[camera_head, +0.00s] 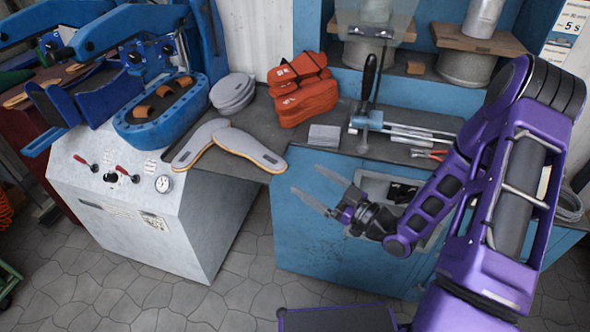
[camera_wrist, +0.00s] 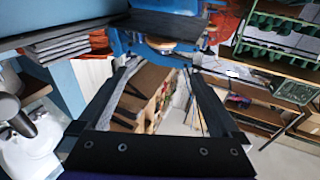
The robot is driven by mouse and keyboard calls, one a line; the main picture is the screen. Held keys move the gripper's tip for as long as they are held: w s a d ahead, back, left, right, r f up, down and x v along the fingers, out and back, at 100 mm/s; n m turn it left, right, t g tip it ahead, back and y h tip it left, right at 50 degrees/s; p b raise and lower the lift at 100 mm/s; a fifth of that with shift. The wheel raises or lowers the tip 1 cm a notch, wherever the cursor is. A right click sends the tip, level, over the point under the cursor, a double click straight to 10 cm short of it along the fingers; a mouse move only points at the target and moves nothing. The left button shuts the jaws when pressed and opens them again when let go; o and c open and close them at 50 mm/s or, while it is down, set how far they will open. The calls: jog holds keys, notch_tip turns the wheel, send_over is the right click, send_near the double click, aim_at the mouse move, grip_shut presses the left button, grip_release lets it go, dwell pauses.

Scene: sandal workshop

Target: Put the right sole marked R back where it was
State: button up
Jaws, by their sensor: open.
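Two grey soles with tan edges lie on the dark bench top in the head view, a left-hand one (camera_head: 200,143) and a right-hand one (camera_head: 250,147). They form a V, with their ends close together or touching. Small marks show on them, but I cannot read which is R. My gripper (camera_head: 308,180) is open and empty, in front of the blue cabinet and to the right of the soles, apart from them. In the wrist view its open fingers (camera_wrist: 161,66) have nothing between them. A tan-edged piece (camera_wrist: 172,45), perhaps a sole, shows beyond them.
A blue press (camera_head: 160,115) stands on a grey machine at left. Open floor lies in front.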

jog(key=shift+v, duration=1.65)
jog(key=shift+w, duration=0.1)
